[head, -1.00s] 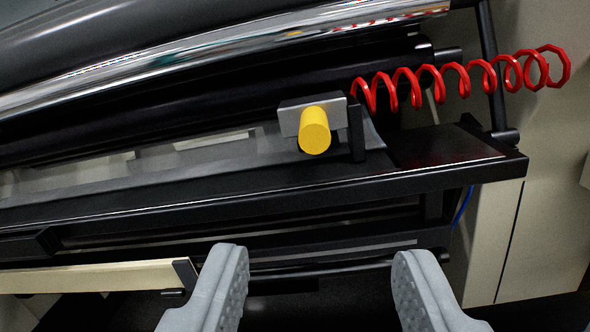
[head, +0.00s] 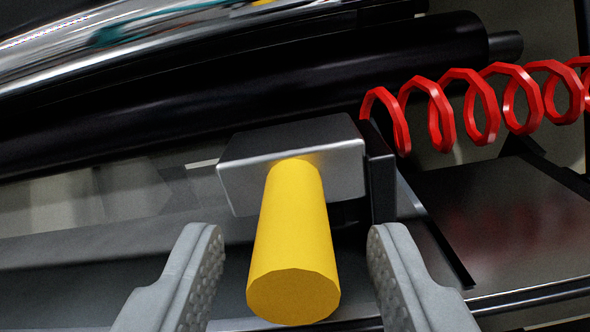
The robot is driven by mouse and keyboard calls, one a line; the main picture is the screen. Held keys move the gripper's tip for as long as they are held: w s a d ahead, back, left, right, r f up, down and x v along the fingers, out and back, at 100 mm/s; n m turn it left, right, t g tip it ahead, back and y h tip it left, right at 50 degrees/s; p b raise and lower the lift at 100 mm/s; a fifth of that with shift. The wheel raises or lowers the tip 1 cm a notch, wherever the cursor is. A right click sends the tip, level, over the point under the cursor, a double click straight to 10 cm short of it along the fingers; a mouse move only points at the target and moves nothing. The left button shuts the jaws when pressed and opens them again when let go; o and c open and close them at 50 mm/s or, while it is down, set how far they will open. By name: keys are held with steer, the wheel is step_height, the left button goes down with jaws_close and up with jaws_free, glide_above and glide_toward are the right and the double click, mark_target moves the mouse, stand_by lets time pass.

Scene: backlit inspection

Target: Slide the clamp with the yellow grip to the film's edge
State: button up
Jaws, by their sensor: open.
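The clamp is a grey metal block (head: 330,172) with a yellow cylindrical grip (head: 292,245) that points toward the camera. It sits on the dark rail, close to where the grey see-through film (head: 120,220) ends on the right. My gripper (head: 292,250) is open, with one grey finger on each side of the yellow grip. A gap shows between the grip and each finger, and the right gap looks a little wider. The far side of the clamp is hidden.
A red coiled hose (head: 480,105) runs to the right behind the clamp. A black roller (head: 250,90) and a shiny chrome roller (head: 170,35) lie behind and above it. A bare dark tray surface (head: 510,225) is at the right.

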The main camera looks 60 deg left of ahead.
steer(key=shift+x, duration=1.15)
steer(key=shift+c, duration=0.5)
jaws_close()
steer(key=shift+w+d, duration=0.7)
steer(key=shift+w, duration=0.35)
steer(key=shift+w+d, duration=0.65)
steer(key=shift+w, duration=0.35)
steer(key=shift+o, duration=0.5)
jaws_free()
steer(key=v, duration=1.7)
steer(key=shift+d, duration=0.2)
